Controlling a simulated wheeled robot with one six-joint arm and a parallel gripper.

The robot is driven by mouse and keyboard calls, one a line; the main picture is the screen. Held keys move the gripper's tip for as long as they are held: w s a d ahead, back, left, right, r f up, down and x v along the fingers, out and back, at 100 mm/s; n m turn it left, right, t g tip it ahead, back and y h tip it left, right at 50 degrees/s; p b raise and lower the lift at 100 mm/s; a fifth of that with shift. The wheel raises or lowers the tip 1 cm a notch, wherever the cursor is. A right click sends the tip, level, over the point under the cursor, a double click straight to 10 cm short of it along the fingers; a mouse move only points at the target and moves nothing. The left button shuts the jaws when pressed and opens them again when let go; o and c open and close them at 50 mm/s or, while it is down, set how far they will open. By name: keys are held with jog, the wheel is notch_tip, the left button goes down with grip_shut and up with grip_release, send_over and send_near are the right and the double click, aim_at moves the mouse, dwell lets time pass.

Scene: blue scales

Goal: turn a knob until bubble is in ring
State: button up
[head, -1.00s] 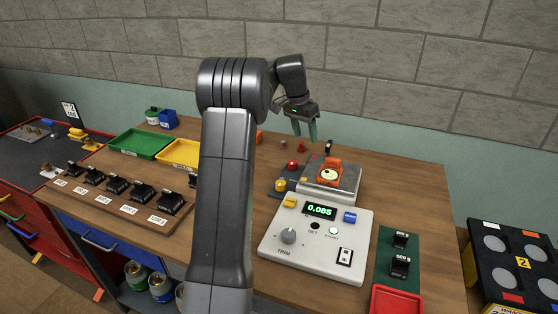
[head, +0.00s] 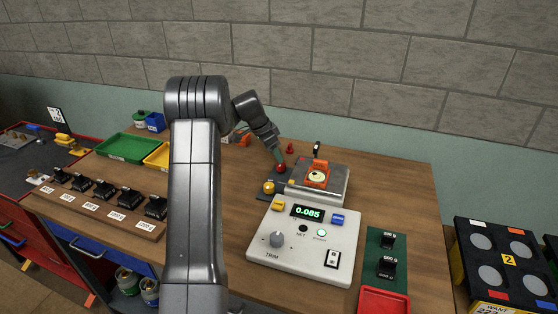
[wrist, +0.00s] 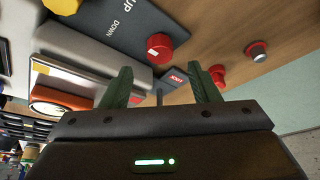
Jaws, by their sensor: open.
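The scale (head: 325,190) has an orange bubble level (head: 317,174) with a pale round dial on its top plate. The level's dial is partly seen in the wrist view (wrist: 65,98); where its bubble lies is too small to tell. A red knob (head: 281,168) and a yellow knob (head: 269,188) stand at the scale's left side. My gripper (head: 278,160) is open and empty, pointing down by the red knob. In the wrist view, a red knob with a white mark (wrist: 160,47) shows beyond and between the open green fingertips (wrist: 157,70), on a dark plate lettered "DOWN".
A white console (head: 305,245) in front reads 0.085 and carries a grey TRIM dial (head: 277,239). Another red knob (wrist: 217,75) stands near a LOCK label. Black weights (head: 387,265) on a green mat and a red tray (head: 384,301) lie right. Bare wood is behind.

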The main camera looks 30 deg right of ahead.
aim_at(281, 167)
jog(key=p+x, duration=0.1)
jog(key=x, duration=0.4)
jog(key=shift+d+f, duration=0.1)
jog(key=shift+f, duration=0.2)
jog(key=c, duration=1)
jog(key=shift+o, duration=0.2)
